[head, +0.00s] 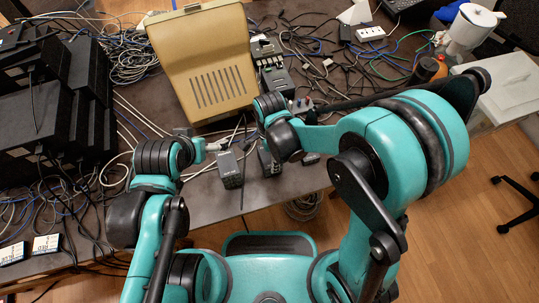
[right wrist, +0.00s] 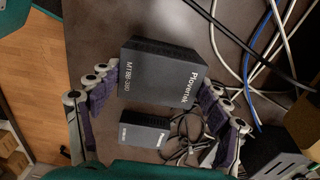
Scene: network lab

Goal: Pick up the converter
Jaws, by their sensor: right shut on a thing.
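A dark box lettered MTBE-300, which I take for the converter (right wrist: 155,78), fills the middle of the right wrist view. My right gripper (right wrist: 160,84) is shut on it, with one purple-padded finger against each side. In the head view my own right arm largely hides this gripper. Two dark boxes, a left one (head: 230,171) and a right one (head: 268,162), show near the table's front edge. I cannot tell there which one is held. My left gripper (head: 203,147) is left of these boxes; its fingers are too small to read.
A smaller dark box (right wrist: 145,137) with a cable lies beside the held one. A beige case (head: 203,65) stands behind on the dark table. Stacked black units (head: 45,110) are at the left. Loose cables cover much of the tabletop.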

